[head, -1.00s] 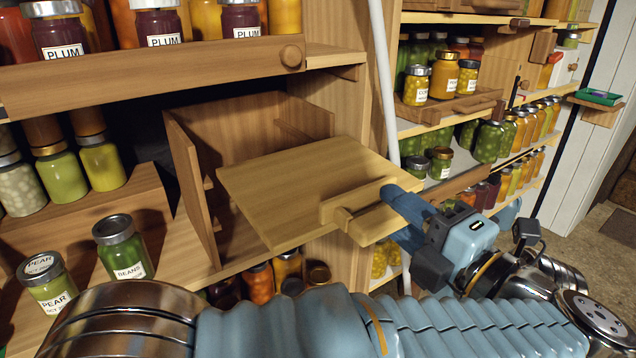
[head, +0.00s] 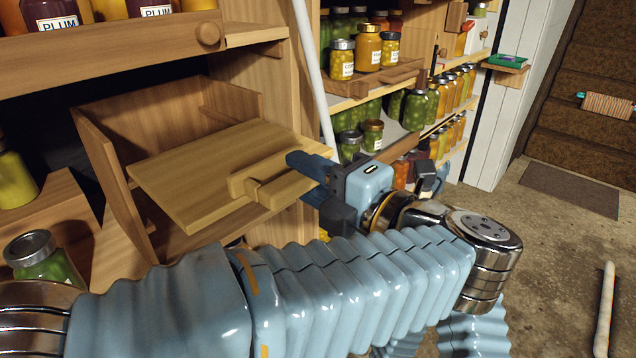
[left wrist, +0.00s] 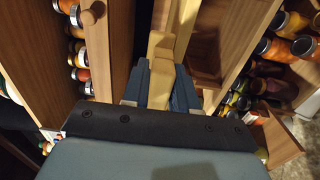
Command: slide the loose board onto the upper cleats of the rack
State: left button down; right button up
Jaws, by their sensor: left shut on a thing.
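The loose board (head: 190,180) is a pale, flat wooden panel with a raised wooden handle (head: 265,180) near its right end. My left gripper (head: 312,175) is shut on the handle end; in the left wrist view the handle (left wrist: 161,45) runs between the two blue fingers (left wrist: 160,88). The rack (head: 103,165) is an open-fronted wooden box on the shelf. The board lies across its open front, below a cleat (head: 228,118) on the far inner wall. I cannot tell whether the board touches any cleat.
A shelf with a knobbed wooden front (head: 130,55) hangs above the rack. A green jar (head: 42,262) stands at lower left. A white pole (head: 315,80) rises behind the board's right end. Jar shelves stand farther back; the floor (head: 550,230) at right is mostly clear.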

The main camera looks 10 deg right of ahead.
pick_arm(q)
jog(key=shift+b+x, duration=0.35)
jog(key=shift+x, duration=0.9)
send_near(217, 137)
jog(key=shift+w+a+r+b, duration=0.3)
jog(key=shift+w+a, duration=0.15)
jog(key=shift+w, duration=0.15)
jog(key=shift+w+a+r+b, duration=0.25)
jog(key=shift+w+a, duration=0.2)
jog(key=shift+w, duration=0.2)
jog(key=shift+x, duration=3.55)
jog(key=shift+f, duration=0.25)
jog(key=shift+f+b, duration=0.35)
jog(key=shift+b, duration=0.15)
jog(key=c, duration=0.8)
grip_release()
